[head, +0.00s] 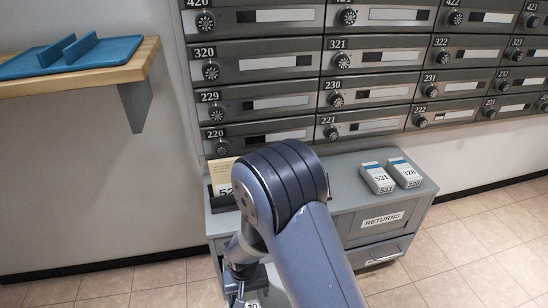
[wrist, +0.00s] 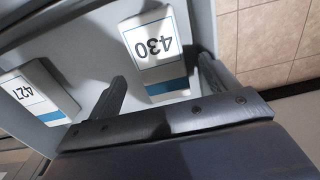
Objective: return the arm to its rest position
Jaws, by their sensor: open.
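My arm rises in the middle of the head view and bends down in front of the grey cabinet. My gripper (head: 240,288) hangs low at the cabinet's left front, partly hidden by my arm. In the wrist view my gripper (wrist: 162,72) is open, with its two dark fingers spread apart. A white box labelled 430 (wrist: 155,40) with a blue band lies just beyond and between the fingers. I cannot tell whether the fingers touch it. A second white box labelled 427 (wrist: 37,92) lies to its left, in the same grey container (wrist: 90,35).
A wall of numbered mailboxes (head: 275,65) stands behind the grey cabinet (head: 345,185) with a RETURNS drawer. Boxes 531 (head: 377,178) and 328 (head: 404,172) lie on its top right. A wooden shelf (head: 120,75) with a blue tray (head: 100,55) juts out at left. Tiled floor (head: 110,285) is clear.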

